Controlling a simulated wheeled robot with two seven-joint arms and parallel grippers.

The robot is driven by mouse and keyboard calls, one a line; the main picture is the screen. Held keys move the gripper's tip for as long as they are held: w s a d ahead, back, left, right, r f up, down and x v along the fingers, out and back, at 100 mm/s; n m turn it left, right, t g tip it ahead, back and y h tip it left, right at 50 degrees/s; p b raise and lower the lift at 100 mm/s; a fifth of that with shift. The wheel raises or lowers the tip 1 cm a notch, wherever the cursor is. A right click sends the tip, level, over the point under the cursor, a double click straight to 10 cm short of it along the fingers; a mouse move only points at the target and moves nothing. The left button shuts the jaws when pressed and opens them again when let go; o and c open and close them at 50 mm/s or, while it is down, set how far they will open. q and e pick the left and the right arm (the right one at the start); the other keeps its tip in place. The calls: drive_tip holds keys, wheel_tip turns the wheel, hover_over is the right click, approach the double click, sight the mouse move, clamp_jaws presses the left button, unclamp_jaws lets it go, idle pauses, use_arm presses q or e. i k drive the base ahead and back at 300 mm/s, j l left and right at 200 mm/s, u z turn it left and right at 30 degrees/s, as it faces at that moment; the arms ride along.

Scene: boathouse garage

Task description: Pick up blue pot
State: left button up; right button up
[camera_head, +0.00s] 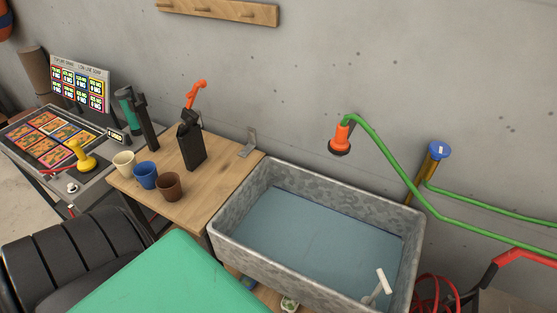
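The blue pot (146,176) stands upright on a wooden side table (215,196), near its front left edge. It sits between a cream pot (124,162) at its left and a brown pot (170,187) at its right. The three pots are close together in a row. The blue pot's rim and front side show, and nothing covers it. Neither of my grippers shows in the head view.
A black container (191,148) with an orange-topped tool stands behind the pots. A green surface (160,285) and a black seat (65,250) lie in front. A pinball-like machine (45,140) is at the left.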

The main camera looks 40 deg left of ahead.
sight(145, 172)
drive_tip(key=u, duration=2.35)
drive_tip(key=i+j+z, duration=0.1)
drive_tip(key=z, duration=0.35)
drive_tip(key=i+j+z, duration=0.1)
drive_tip(key=j+z, duration=0.15)
drive_tip(key=z, duration=0.25)
drive_tip(key=j+z, duration=0.25)
drive_tip(key=z, duration=0.2)
drive_tip(key=j+z, duration=0.25)
drive_tip(key=z, duration=0.25)
drive_tip(key=i, duration=0.05)
